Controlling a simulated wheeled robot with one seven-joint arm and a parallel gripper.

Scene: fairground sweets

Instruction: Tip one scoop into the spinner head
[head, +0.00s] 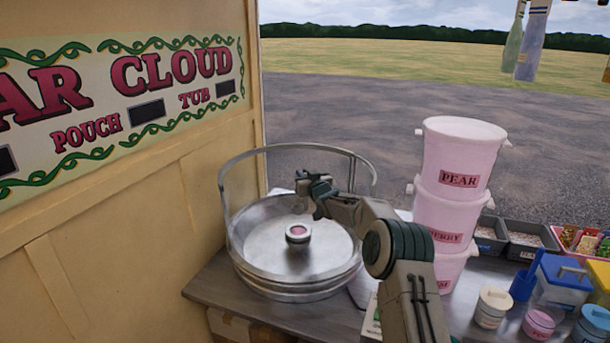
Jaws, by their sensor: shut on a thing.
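The spinner head (298,233) is a small round metal cup with pink in its top. It stands in the middle of a wide, shiny metal bowl (258,276). My gripper (303,200) is over the bowl, above and slightly right of the head, reaching in from the right. It is shut on a small grey piece, which I take to be the scoop. The gripper and the bowl behind it make its shape hard to tell, and I cannot see whether it holds sugar.
A raised metal hoop (228,205) rings the bowl. Stacked pink tubs (460,150) marked PEAR and more stand right of my arm. Small lidded jars (492,308), a blue scoop-like thing (522,286) and trays (527,240) crowd the right. A yellow wall (120,220) closes the left.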

